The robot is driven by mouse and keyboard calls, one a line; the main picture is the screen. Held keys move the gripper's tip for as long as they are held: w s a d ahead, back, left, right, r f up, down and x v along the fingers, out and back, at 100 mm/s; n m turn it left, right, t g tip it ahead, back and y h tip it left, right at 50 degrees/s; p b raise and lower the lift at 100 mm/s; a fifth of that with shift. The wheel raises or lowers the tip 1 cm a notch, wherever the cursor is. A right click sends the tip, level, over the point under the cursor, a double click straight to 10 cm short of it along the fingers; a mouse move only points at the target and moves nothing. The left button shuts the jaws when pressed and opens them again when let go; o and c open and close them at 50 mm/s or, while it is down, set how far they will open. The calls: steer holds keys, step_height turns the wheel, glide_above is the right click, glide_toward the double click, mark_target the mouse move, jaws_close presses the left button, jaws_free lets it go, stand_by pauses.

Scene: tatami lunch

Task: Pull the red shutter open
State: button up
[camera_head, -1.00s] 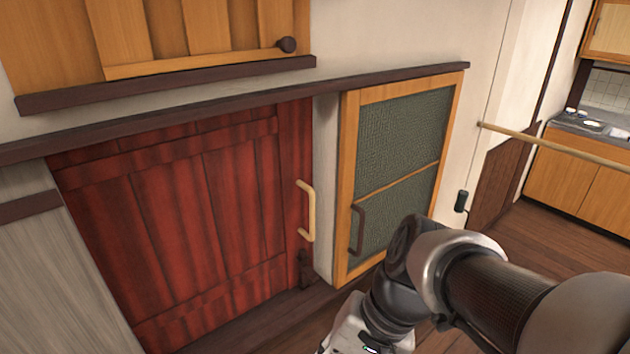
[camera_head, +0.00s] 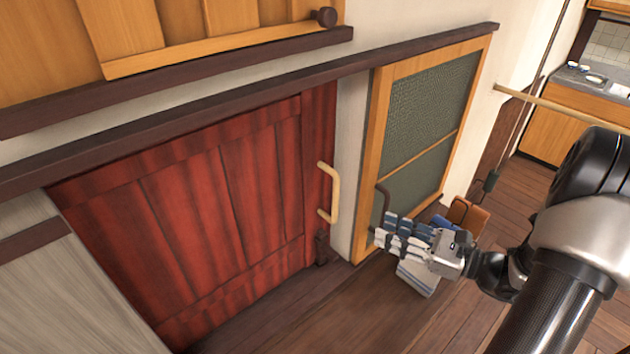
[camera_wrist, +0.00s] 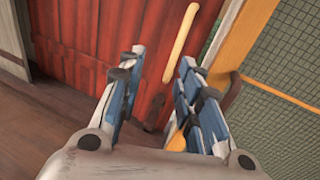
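The red shutter (camera_head: 200,215) is a dark red wooden panel and appears closed, flush in its frame. Its pale wooden handle (camera_head: 334,192) stands upright near the right edge. In the wrist view the shutter (camera_wrist: 90,35) fills the upper left and the handle (camera_wrist: 181,45) runs between and beyond my fingertips. My gripper (camera_head: 383,232) is to the right of the handle and lower in the head view, in front of the orange-framed door. In the wrist view my gripper (camera_wrist: 160,62) is open, its blue-and-white fingers apart with nothing between them.
An orange-framed door with a green mesh panel (camera_head: 432,105) and a dark handle (camera_head: 383,203) is just right of the shutter, close to my fingers. A wooden pole (camera_head: 560,110) juts in at the right. Dark floor (camera_head: 330,310) lies clear before the shutter.

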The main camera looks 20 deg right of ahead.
steer(key=d+m+t, duration=0.1)
steer(key=d, duration=0.1)
steer(key=h, duration=0.1)
glide_above(334, 217)
steer(key=shift+w+d+f+m+b, duration=0.2)
steer(key=shift+w+f+m+b, duration=0.15)
steer(key=shift+f+b, duration=0.1)
steer(key=shift+c, duration=0.4)
jaws_close()
